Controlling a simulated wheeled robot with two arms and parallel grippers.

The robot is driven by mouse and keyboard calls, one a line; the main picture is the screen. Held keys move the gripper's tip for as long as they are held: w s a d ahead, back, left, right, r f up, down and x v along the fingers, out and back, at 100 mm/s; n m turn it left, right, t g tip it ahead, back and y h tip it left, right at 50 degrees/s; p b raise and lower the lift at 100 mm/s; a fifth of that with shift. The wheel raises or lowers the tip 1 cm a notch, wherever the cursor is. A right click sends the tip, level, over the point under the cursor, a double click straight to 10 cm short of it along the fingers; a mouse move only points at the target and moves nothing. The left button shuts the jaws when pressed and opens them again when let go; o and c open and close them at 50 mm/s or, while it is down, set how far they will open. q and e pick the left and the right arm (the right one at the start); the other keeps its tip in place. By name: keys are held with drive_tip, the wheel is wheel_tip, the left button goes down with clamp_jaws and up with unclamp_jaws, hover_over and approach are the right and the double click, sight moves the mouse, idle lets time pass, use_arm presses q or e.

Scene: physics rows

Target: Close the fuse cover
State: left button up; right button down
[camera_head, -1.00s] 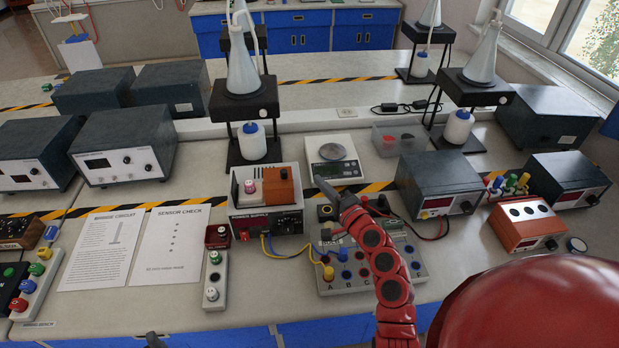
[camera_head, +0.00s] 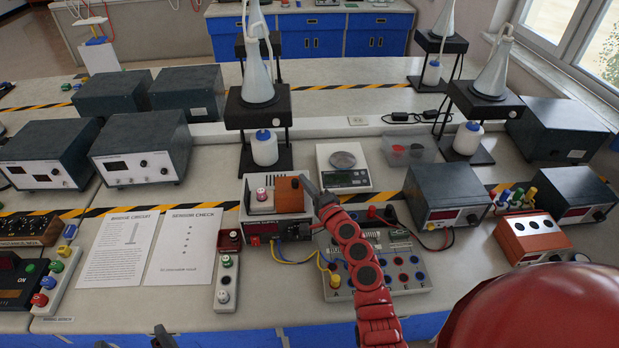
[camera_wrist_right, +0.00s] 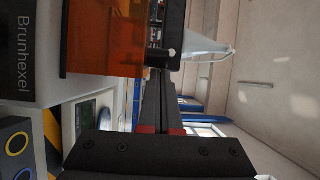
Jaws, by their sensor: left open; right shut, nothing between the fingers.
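The fuse cover (camera_head: 290,194) is an orange see-through flap. It stands raised at the right side of the top of a pale supply box (camera_head: 248,220). A pink-and-white fuse-like piece (camera_head: 262,194) sits on the box top to its left. My right gripper (camera_head: 304,181) is shut and empty, its tip close to the cover's upper right edge. In the right wrist view the cover (camera_wrist_right: 105,38) stands out from the box, and the shut fingers (camera_wrist_right: 160,80) are beside its edge; contact is unclear. My left gripper (camera_head: 135,341) is open at the bottom edge, mostly out of frame.
A scale (camera_head: 343,178) stands behind and right of the box. A grey terminal board (camera_head: 410,280) with cables lies under my right arm. A switch strip (camera_head: 227,280) and paper sheets (camera_head: 185,245) lie left. A flask stand (camera_head: 262,115) rises behind the box.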

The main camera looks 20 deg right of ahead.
drive_tip(key=w+a, duration=0.1)
drive_tip(key=a, duration=0.1)
drive_tip(key=w+a, duration=0.1)
drive_tip(key=a, duration=0.5)
drive_tip(key=shift+w+a, duration=0.2)
drive_tip(key=shift+w, duration=0.2)
